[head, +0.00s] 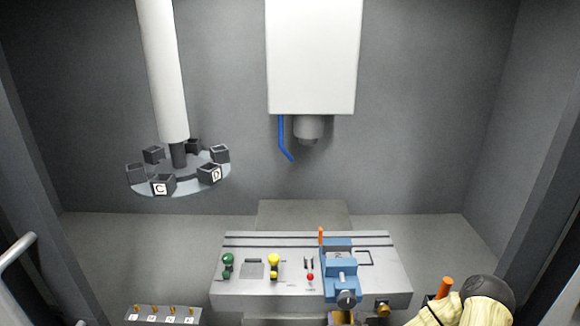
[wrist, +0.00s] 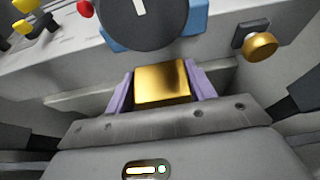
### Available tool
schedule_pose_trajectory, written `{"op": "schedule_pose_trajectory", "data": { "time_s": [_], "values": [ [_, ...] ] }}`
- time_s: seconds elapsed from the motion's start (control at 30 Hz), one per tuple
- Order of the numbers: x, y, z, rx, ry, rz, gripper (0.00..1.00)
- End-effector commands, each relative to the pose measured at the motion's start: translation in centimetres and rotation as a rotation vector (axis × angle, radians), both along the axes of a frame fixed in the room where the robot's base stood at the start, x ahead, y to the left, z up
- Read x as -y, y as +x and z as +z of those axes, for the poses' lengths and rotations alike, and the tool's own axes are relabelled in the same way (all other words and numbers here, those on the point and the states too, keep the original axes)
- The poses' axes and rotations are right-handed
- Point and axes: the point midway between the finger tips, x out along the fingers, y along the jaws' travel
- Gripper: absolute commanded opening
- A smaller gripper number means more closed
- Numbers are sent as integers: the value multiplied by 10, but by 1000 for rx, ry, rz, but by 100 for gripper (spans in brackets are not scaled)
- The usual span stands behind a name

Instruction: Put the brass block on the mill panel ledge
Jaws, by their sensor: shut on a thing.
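The brass block (wrist: 163,82) is a shiny gold block held between the two purple fingers of my gripper (wrist: 157,84) in the wrist view. A small gold patch, apparently the block (head: 342,317), shows at the bottom edge of the head view, below the vise. A pale narrow strip, apparently the mill panel ledge (wrist: 75,98), runs along the grey front face in the wrist view, behind the fingers. Whether the block touches it I cannot tell. The strip is mostly cut off in the head view.
A blue vise (head: 341,275) with a dark round end (wrist: 142,18) stands just above the block. A brass knob (wrist: 260,45) sticks out to its right. Green and yellow knobs and a red button (head: 310,277) are on the left. A tool carousel (head: 178,175) hangs at the upper left.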

Motion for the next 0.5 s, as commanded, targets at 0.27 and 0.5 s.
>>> {"op": "schedule_pose_trajectory", "data": {
  "time_s": [0.27, 0.5],
  "values": [
    [1, -8, 10, -3, 0, 1, 23],
    [1, -30, 28, -6, 2, 2, 23]
  ]
}}
